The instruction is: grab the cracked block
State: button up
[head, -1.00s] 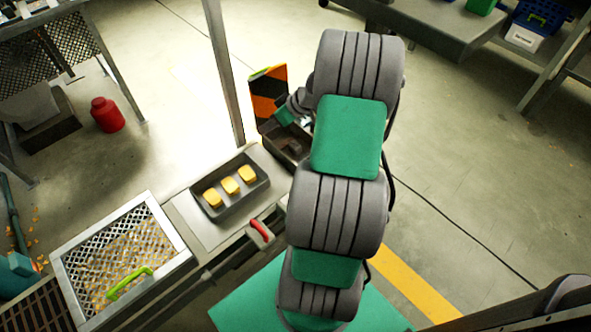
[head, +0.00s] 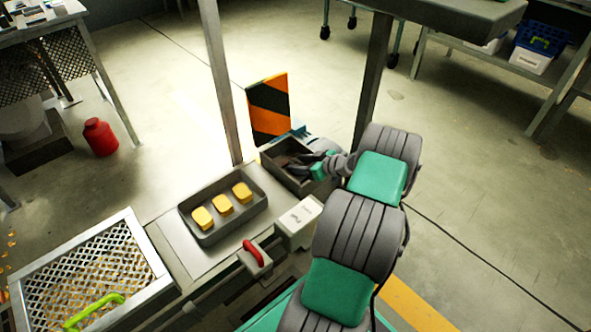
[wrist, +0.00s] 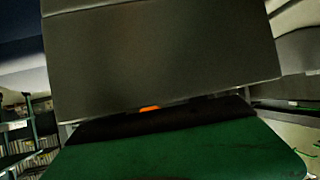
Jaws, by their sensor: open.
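Three yellow blocks stand in a row in a dark grey tray (head: 184,210) in the head view: a left block (head: 202,218), a middle block (head: 222,204) and a right block (head: 242,192). No crack can be made out at this size, so I cannot tell which one is cracked. My gripper (head: 292,164) is open, at the dark open bin to the right of the tray and apart from the blocks. Its fingertips are hard to make out against the bin. The wrist view shows a large grey surface and a green part, with no blocks.
An orange-and-black striped board (head: 268,108) stands behind the dark bin (head: 272,160). A mesh-topped frame (head: 90,270) with a green handle lies left. A grey post (head: 219,85) rises behind the tray.

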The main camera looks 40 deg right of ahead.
grip_shut()
dwell(0.4)
